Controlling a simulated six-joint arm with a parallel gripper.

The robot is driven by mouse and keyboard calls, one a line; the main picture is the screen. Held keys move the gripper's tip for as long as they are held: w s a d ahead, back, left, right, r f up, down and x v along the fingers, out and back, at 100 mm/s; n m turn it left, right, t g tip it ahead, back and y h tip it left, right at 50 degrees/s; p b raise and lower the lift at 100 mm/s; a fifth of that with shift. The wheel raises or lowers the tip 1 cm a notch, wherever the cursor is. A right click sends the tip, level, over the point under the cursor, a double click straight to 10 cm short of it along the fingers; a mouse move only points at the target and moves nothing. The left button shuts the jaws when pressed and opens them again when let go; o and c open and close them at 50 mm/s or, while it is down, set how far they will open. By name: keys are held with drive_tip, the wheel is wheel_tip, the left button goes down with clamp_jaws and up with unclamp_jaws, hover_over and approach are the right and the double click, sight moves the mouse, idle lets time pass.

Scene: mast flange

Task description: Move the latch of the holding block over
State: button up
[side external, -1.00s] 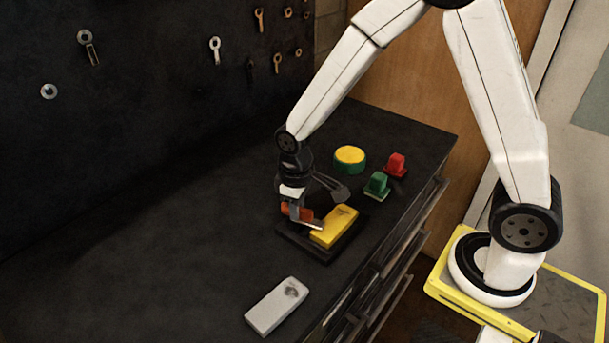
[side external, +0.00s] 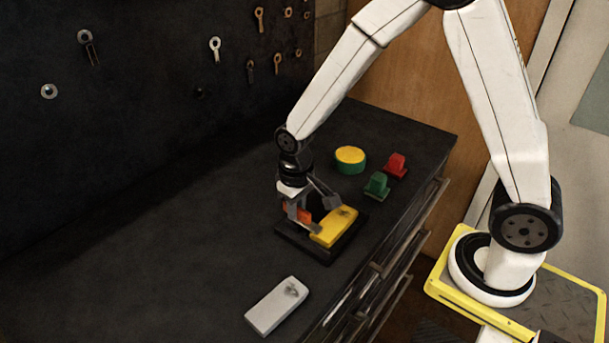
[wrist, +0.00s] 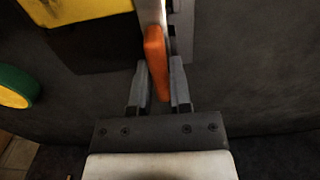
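The holding block (side external: 322,254) is a dark base on the bench, with a yellow block (side external: 334,227) in it. The latch has an orange handle (side external: 297,215) at the left side of the yellow block and a grey metal part (side external: 314,228) by its near left corner. In the wrist view my gripper (wrist: 160,82) has one finger on each side of the orange handle (wrist: 156,55), close against it. It looks shut on the handle, with at most a thin gap on the right. The yellow block (wrist: 75,8) shows at the upper left there. The fingertips are partly hidden in the side view.
A yellow and green round piece (side external: 350,158), a green piece (side external: 377,186) and a red piece (side external: 396,165) stand behind on the right. A light grey block (side external: 276,306) lies in front. The bench to the left is clear. Tools hang on the back wall.

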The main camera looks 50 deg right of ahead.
sight(298, 206)
drive_tip(key=o, duration=0.3)
drive_tip(key=shift+r, duration=0.1)
drive_tip(key=shift+r, duration=3.8)
drive_tip(key=shift+s+d, duration=0.1)
drive_tip(key=s+d+t, duration=0.1)
drive_tip(key=s, duration=0.1)
drive_tip(key=s+d+f, duration=0.1)
drive_tip(key=s+d, duration=0.1)
drive_tip(key=s, duration=0.1)
drive_tip(key=s+d+f+t, duration=0.1)
drive_tip(key=s, duration=0.2)
drive_tip(key=shift+s+d+f+t, duration=0.1)
drive_tip(key=shift+s+d+t, duration=0.15)
drive_tip(key=shift+d+t, duration=0.05)
